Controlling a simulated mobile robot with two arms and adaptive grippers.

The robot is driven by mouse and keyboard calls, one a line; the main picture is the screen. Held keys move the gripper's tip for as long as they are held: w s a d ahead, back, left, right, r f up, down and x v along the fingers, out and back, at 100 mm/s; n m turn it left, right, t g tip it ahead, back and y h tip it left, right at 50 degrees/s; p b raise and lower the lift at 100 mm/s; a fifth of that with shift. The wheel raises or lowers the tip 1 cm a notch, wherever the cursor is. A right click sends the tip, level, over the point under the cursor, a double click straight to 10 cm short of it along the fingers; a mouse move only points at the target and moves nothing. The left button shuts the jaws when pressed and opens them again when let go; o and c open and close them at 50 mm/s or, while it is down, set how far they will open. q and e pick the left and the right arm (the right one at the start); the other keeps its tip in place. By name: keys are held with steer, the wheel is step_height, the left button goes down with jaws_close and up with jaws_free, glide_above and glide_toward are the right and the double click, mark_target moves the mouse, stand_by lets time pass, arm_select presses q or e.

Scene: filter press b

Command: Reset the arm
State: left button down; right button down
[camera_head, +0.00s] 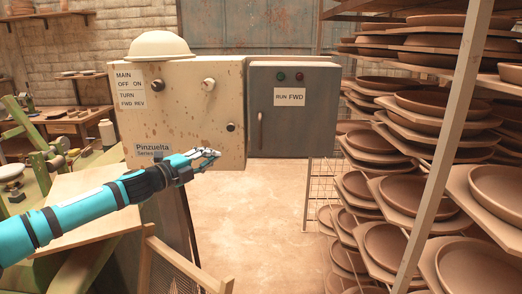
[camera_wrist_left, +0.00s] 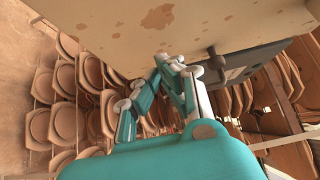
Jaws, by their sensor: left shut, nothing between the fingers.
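My left arm (camera_head: 80,217) is teal with dark bands and comes in from the left in the head view. Its left gripper (camera_head: 214,155) is shut and empty, extended in front of the lower part of the cream control box (camera_head: 190,105). The left gripper also shows in the left wrist view (camera_wrist_left: 165,62), with the underside or face of the box (camera_wrist_left: 135,28) close above it. I cannot tell from these frames whether the fingertips touch the box. My right gripper is not in view.
A grey cabinet (camera_head: 292,122) marked RUN FWD stands right of the box. A cream helmet-like dome (camera_head: 160,44) sits on the box. A rack post (camera_head: 447,150) and shelves of brown plates (camera_head: 395,247) fill the right. Green machinery (camera_head: 40,150) stands left. The floor (camera_head: 255,215) ahead is clear.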

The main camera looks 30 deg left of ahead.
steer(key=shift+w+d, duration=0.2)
arm_select(q)
steer(key=s+d+f+n+g+y, duration=0.2)
steer(key=s+d+f+n, duration=0.15)
steer(key=f, duration=0.65)
steer(key=s+d+f+n+g+y, duration=0.1)
steer(key=s+d+f+n+g, duration=0.25)
steer(key=f, duration=0.65)
steer(key=s+d+f+n+g+y, duration=0.1)
steer(key=s+d+f+n+y, duration=0.2)
steer(key=s+f, duration=0.5)
steer(key=s+d+f+n+g+h, duration=0.2)
steer(key=s+d+f+n+g, duration=0.2)
steer(key=s+d, duration=0.55)
steer(key=s+d+f+n+g+h, duration=0.1)
steer(key=s+d+f+n+g, duration=0.3)
steer(key=s+d, duration=0.55)
step_height(320, 180, down, 27)
steer(key=d+g+b, duration=0.1)
steer(key=d+b, duration=0.1)
steer(key=s+a+f+g+b, duration=0.1)
steer(key=s+a+f, duration=0.2)
steer(key=s+f, duration=1.4)
steer(key=shift+f+m, duration=0.3)
steer(key=shift+f, duration=0.55)
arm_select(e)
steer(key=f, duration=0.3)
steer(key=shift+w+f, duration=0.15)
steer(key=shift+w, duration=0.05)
